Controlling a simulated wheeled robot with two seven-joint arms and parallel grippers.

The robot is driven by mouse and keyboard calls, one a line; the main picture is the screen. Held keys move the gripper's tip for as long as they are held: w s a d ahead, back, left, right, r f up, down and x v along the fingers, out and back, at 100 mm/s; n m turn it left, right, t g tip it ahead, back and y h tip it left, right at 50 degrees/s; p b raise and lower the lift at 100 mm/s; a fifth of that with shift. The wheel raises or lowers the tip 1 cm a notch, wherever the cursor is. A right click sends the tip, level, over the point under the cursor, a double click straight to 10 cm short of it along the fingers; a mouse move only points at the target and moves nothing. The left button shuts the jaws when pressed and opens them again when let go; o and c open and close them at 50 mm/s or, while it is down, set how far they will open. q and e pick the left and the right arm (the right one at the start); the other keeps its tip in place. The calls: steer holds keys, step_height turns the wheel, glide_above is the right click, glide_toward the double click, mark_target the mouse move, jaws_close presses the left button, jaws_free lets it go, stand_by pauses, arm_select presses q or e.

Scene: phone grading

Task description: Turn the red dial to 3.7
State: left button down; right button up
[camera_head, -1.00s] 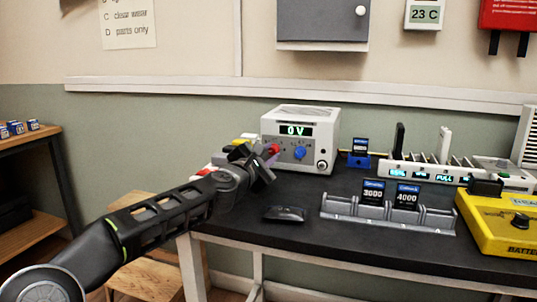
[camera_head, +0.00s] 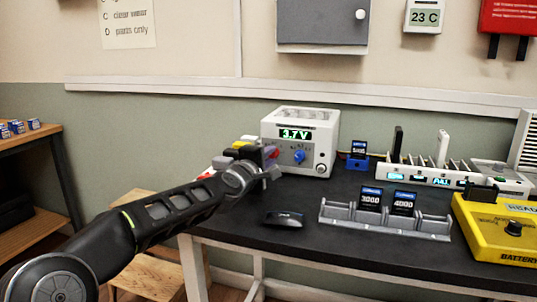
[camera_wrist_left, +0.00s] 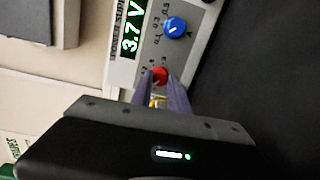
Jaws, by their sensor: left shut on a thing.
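The white power supply (camera_head: 325,130) stands at the back of the black table, with its display (camera_head: 295,134) reading 3.7 V in green. My left gripper (camera_head: 270,160) is at the left part of its front panel. In the left wrist view the red dial (camera_wrist_left: 160,74) sits between the tips of my left gripper (camera_wrist_left: 160,84), which is shut on it. The dial's pointer is hidden. A blue dial (camera_wrist_left: 175,27) is beside it on the panel; it also shows in the head view (camera_head: 299,157). My right gripper is not in view.
A dark phone-like object (camera_head: 284,218) lies in front of the supply. A grey rack (camera_head: 340,214) holds batteries marked 3000 and 4000. A charger strip (camera_head: 425,174) and a yellow battery tester (camera_head: 495,230) stand to the right.

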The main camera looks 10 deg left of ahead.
arm_select(q)
steer(key=shift+f+m, duration=0.1)
steer(key=shift+m, duration=0.2)
steer(key=c, duration=1.3)
jaws_free()
steer(key=shift+o, duration=0.2)
steer(key=shift+s, duration=0.1)
steer(key=s+b, duration=0.1)
steer(key=s, duration=0.3)
steer(key=s+a+b, duration=0.1)
steer(key=s, duration=0.1)
steer(key=shift+s+b, duration=0.2)
steer(key=shift+b, duration=0.1)
steer(key=shift+s+r, duration=0.3)
steer(key=shift+s, duration=0.25)
